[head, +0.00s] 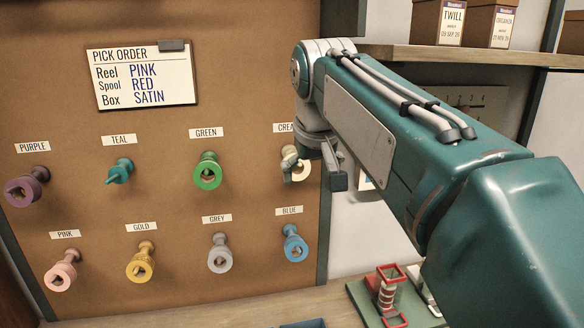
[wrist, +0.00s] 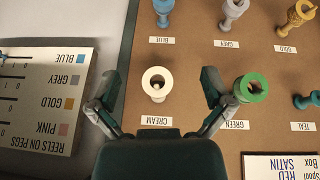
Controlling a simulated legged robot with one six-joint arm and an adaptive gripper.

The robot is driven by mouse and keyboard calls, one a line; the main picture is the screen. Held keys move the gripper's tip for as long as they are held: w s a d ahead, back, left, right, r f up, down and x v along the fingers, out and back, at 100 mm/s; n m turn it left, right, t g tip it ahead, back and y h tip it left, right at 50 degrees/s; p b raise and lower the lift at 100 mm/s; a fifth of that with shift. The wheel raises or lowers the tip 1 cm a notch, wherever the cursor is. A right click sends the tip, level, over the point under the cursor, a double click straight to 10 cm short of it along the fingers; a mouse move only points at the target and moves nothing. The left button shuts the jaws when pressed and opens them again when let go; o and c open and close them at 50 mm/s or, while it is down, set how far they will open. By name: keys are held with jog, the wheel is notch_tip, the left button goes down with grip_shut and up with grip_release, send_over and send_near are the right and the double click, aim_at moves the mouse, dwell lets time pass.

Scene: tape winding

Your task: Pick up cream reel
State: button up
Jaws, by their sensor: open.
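The cream reel (head: 302,174) hangs on its peg under the "CREAM" label at the upper right of the brown pegboard, partly hidden by my gripper in the head view. In the wrist view the cream reel (wrist: 157,83) shows whole, its round face towards the camera. My gripper (head: 316,172) is in front of it. In the wrist view my gripper (wrist: 160,103) is open, with one finger on each side of the cream reel and gaps between. The right finger is close to the green reel (wrist: 250,88); I cannot tell whether they touch.
Blue (head: 295,246), grey (head: 220,256) and gold reels (head: 141,265) hang below, with purple, teal and pink further left. A shelf (head: 470,56) with boxes is at the upper right. A red-and-white spool stand (head: 388,292) is on the bench. A "REELS ON PEGS" chart (wrist: 45,95) is beside the board.

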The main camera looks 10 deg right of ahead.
jog(key=w+r, duration=0.2)
jog(key=w, duration=0.2)
notch_tip(320, 180, up, 2)
send_over(292, 156)
jog(key=s, duration=0.2)
jog(key=shift+g+h, duration=0.3)
jog(key=x, duration=0.4)
jog(key=shift+s+a+f, duration=0.1)
jog(key=shift+a+f, duration=0.15)
jog(key=shift+f, duration=0.1)
jog(key=shift+d+x, duration=0.15)
jog(key=shift+x, duration=1.2)
jog(key=shift+d+x, duration=0.15)
jog(key=shift+x, duration=1.15)
jog(key=shift+s, duration=0.2)
jog(key=c, duration=0.8)
